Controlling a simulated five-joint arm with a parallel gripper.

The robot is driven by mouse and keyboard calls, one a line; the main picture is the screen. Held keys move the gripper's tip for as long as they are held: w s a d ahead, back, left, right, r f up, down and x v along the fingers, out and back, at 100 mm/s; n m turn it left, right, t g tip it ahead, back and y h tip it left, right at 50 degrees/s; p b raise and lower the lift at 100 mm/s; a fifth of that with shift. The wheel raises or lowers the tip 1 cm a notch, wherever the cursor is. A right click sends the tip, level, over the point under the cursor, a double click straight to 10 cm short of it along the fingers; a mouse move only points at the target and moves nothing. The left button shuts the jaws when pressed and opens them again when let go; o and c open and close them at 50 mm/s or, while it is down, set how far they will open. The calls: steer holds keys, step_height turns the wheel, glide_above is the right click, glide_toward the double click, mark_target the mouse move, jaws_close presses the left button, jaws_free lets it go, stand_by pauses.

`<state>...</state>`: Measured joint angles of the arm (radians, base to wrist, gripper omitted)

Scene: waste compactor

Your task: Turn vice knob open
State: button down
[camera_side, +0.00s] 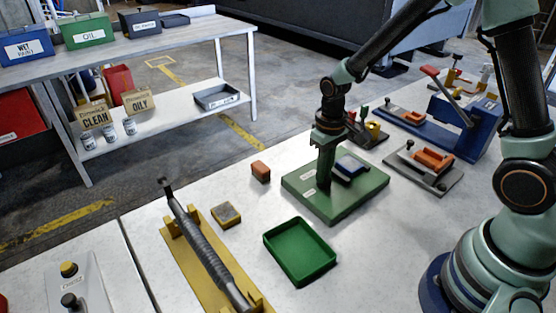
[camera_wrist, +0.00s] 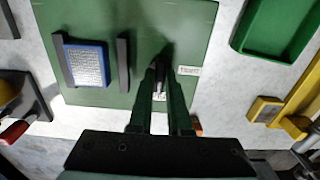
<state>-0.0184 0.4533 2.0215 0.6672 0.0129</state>
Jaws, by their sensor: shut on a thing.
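The vice is a green base plate (camera_side: 352,205) with two dark upright jaws and a blue block with a grey patterned top (camera_side: 350,166) between them. In the wrist view the block (camera_wrist: 86,64) touches or nearly touches the left jaw (camera_wrist: 67,60), and a gap separates it from the right jaw (camera_wrist: 123,63). My gripper (camera_wrist: 162,76) points down over the plate, right of the jaws, its long green fingers shut around the vice knob, which is mostly hidden between them. In the side view my gripper (camera_side: 325,185) reaches the plate from above.
A green tray (camera_side: 300,250), a small yellow-edged block (camera_side: 226,214) and a reddish block (camera_side: 260,171) lie near the plate. A long grey tool rests on a yellow stand (camera_side: 178,238). A grey fixture with an orange part (camera_side: 433,160) and a blue machine (camera_side: 455,128) stand to the right.

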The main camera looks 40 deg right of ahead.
steer(key=shift+r, duration=0.1)
stand_by(0.4)
steer(key=c, duration=0.9)
jaws_free()
steer(key=shift+o, duration=0.2)
step_height(320, 180, up, 12)
steer(key=s+r+t, duration=0.5)
steer(key=s+r, duration=0.3)
steer(key=s, duration=0.1)
steer(key=shift+s+d+t, duration=0.25)
steer(key=shift+d+t, duration=0.05)
steer(key=shift+d, duration=0.05)
